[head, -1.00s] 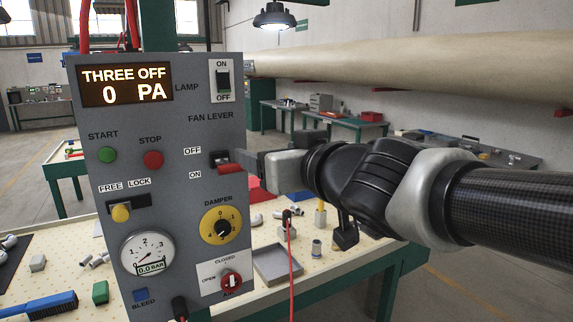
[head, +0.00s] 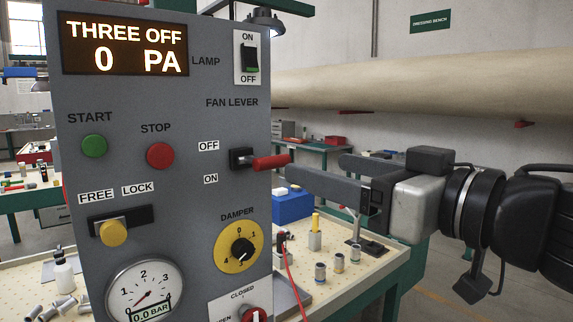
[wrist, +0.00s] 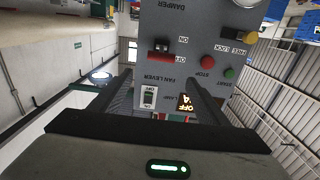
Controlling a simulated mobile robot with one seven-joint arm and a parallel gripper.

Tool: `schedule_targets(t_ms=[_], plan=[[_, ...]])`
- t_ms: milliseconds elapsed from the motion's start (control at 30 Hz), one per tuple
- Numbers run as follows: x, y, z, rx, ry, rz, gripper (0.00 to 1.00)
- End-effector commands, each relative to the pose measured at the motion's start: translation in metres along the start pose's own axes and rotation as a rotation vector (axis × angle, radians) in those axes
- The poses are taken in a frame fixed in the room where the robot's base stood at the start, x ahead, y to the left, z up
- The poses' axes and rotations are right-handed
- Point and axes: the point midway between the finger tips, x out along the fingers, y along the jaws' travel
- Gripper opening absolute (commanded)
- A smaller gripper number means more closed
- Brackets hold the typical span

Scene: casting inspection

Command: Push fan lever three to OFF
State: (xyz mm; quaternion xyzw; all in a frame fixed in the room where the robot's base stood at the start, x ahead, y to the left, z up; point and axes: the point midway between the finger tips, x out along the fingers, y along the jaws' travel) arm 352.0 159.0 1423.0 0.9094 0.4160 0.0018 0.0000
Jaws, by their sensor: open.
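The grey control panel (head: 180,205) fills the left of the head view. Its display (head: 125,47) reads "THREE OFF" and "0 PA". The fan lever (head: 270,161) has a red handle on a black mount, beside the OFF and ON labels. The handle sticks out towards the right, tilted slightly up. My gripper (head: 310,169) is open and empty, just right of the lever, with a finger near the handle tip; I cannot tell whether they touch. In the wrist view the panel appears upside down, and the lever (wrist: 161,46) shows beyond my open fingers (wrist: 161,78).
The lamp switch (head: 249,58) sits above the lever and the yellow damper knob (head: 239,250) below it. The free/lock slider (head: 113,232), green start button (head: 94,145) and red stop button (head: 160,156) are to the left. Small parts stand on the bench (head: 345,290) behind.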

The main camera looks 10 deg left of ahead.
Motion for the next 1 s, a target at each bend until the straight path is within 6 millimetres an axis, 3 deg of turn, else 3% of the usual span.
schedule_targets(t_ms=[133, 267, 800, 1000], plan=[[-0.001, -0.001, 0.004, 0.001, -0.005, -0.007, 0.69], [0.013, -0.001, 0.005, 0.001, -0.006, -0.008, 0.69], [0.127, -0.002, 0.007, 0.001, -0.006, -0.008, 0.69], [0.158, -0.003, 0.005, 0.001, -0.005, -0.008, 0.69]])
